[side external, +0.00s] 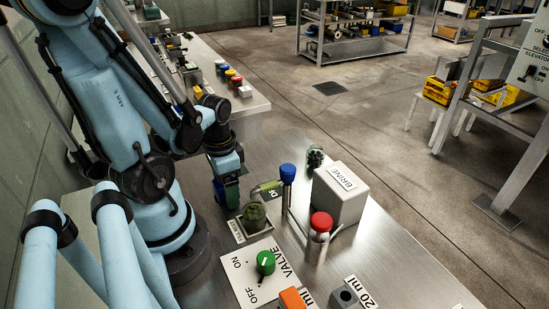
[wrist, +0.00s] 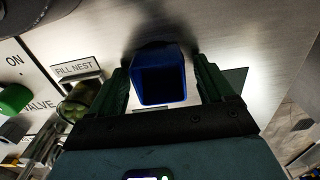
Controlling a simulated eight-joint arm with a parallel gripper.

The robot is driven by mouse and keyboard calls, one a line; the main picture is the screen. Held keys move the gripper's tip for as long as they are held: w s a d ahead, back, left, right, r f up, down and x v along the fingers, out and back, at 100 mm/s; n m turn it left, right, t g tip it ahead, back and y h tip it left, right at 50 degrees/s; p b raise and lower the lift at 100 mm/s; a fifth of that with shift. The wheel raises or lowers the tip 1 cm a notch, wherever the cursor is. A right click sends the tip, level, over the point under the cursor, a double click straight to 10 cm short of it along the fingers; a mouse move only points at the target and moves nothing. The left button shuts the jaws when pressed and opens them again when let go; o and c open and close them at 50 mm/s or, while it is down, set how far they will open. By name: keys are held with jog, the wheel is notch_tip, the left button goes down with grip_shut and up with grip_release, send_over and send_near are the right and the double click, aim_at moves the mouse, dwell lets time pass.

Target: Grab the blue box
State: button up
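The blue box (wrist: 160,72) is a small open-topped box with a dark inside. In the wrist view it is between the two green fingers of my gripper (wrist: 162,68). The fingers stand on either side of it, with a narrow gap visible at the right; contact on the left is hard to tell. In the side view my gripper (side external: 228,188) points down at the steel table, left of a jar of green items. Only a little blue shows there, and the box is mostly hidden by the fingers.
The jar (side external: 254,215) stands by the fill nest label, close to my gripper. A green valve knob (side external: 265,262), a blue-topped post (side external: 287,174), a red-capped container (side external: 320,225) and a white BRINE box (side external: 341,192) are nearby.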

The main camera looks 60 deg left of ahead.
jog(key=c, duration=0.9)
jog(key=shift+r, duration=0.2)
